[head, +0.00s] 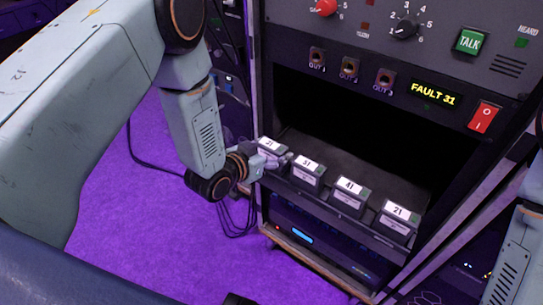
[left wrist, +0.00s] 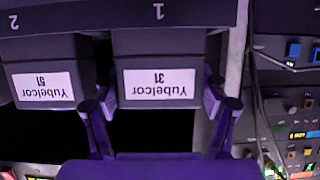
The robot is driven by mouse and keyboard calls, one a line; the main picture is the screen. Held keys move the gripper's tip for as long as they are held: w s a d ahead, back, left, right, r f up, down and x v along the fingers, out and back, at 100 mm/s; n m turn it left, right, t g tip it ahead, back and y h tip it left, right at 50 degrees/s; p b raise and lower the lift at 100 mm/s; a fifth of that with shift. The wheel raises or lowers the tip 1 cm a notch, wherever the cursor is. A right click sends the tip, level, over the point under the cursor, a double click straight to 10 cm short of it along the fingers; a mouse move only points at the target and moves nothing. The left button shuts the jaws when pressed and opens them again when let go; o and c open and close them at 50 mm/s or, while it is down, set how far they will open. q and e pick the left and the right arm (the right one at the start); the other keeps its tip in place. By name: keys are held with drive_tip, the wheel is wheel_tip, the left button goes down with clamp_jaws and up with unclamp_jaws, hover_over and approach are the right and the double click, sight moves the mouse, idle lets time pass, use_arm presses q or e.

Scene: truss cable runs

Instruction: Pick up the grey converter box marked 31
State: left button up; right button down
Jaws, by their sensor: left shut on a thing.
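The grey converter box marked 31 (head: 270,149) is at the left end of a row of boxes on the rack's shelf. In the left wrist view the same box (left wrist: 158,75) appears upside down, its white label reading "Yubelcor 31", under the slot number 1. My left gripper (head: 274,162) has one finger on each side of this box and is shut on it. The box still sits in line with the others; I cannot tell whether it is lifted. My right gripper is out of view; only part of that arm shows at the right edge.
Next to it stand boxes marked 51 (head: 308,171), 41 (head: 349,197) and 21 (head: 396,220); box 51 is close beside my left finger. Above is a panel with a "FAULT 31" display (head: 434,94) and a red switch (head: 483,117). Cables (head: 235,218) hang below my gripper.

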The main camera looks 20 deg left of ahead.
use_arm(q)
drive_tip(key=c, duration=0.6)
